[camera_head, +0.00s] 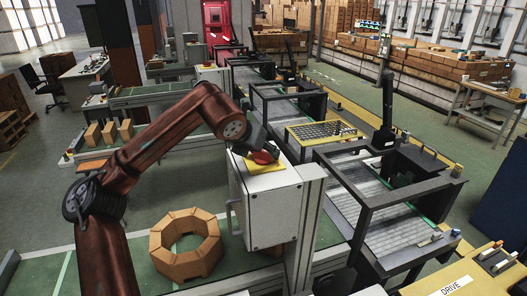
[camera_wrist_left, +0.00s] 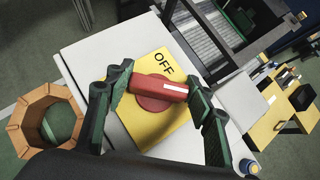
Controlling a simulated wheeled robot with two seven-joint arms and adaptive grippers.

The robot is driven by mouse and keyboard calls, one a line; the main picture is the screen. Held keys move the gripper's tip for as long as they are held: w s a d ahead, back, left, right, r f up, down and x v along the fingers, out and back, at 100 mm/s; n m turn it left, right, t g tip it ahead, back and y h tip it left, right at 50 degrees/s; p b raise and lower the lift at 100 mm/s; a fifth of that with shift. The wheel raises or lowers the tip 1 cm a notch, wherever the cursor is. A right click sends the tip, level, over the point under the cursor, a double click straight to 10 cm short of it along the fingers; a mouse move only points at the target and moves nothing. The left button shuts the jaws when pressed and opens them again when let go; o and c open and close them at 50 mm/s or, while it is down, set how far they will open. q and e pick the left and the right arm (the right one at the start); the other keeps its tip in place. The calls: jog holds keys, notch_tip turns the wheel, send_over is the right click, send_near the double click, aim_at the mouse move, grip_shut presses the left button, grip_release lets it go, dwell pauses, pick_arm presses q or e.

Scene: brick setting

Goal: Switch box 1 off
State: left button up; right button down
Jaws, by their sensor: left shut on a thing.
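The switch box (camera_head: 262,212) is a light grey cabinet in the middle of the head view. A yellow plate (camera_wrist_left: 168,122) marked OFF lies on its top, with a red rotary switch (camera_wrist_left: 160,88) on the plate. The switch handle lies nearly level across the wrist view, its white stripe toward the right, below the word OFF. My left gripper (camera_wrist_left: 160,92) is shut on the red handle, one dark finger at each end. In the head view my left gripper (camera_head: 260,148) partly covers the switch and plate. My right gripper is in neither view.
A wooden ring of blocks (camera_head: 185,244) lies on the green conveyor left of the box; it also shows in the wrist view (camera_wrist_left: 42,112). Dark-framed conveyor machines (camera_head: 372,205) stand to the right. A yellow panel marked DRIVE (camera_head: 465,284) is at the lower right.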

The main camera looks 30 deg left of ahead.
pick_arm(q)
jog(key=shift+c, duration=1.3)
jog(key=shift+n+y, duration=0.3)
jog(key=shift+n, duration=0.1)
jog(key=n+g+y+p, duration=0.1)
jog(key=n+y, duration=0.1)
jog(key=n, duration=0.1)
jog(key=shift+d+n+y, duration=0.1)
jog(key=shift+n+y, duration=0.2)
jog(key=shift+y, duration=0.1)
jog(key=n+y, duration=0.1)
jog(key=n+g+p, duration=0.1)
jog(key=shift+r+n+y, duration=0.2)
jog(key=shift+n+y, duration=0.2)
jog(key=n+g+y+p, duration=0.1)
jog(key=n+g+p, duration=0.2)
jog(key=p, duration=0.3)
jog(key=n+g+y+p, duration=0.2)
jog(key=n+g+p, duration=0.1)
jog(key=n+p, duration=0.2)
jog(key=shift+r+n+p, duration=0.1)
jog(key=shift+n+p, duration=0.3)
jog(key=shift+p, duration=0.45)
jog(key=shift+n+g+p, duration=0.7)
jog(key=shift+n+p, duration=0.2)
jog(key=shift+p, duration=0.1)
jog(key=shift+f, duration=0.25)
jog(key=shift+n+g, duration=0.3)
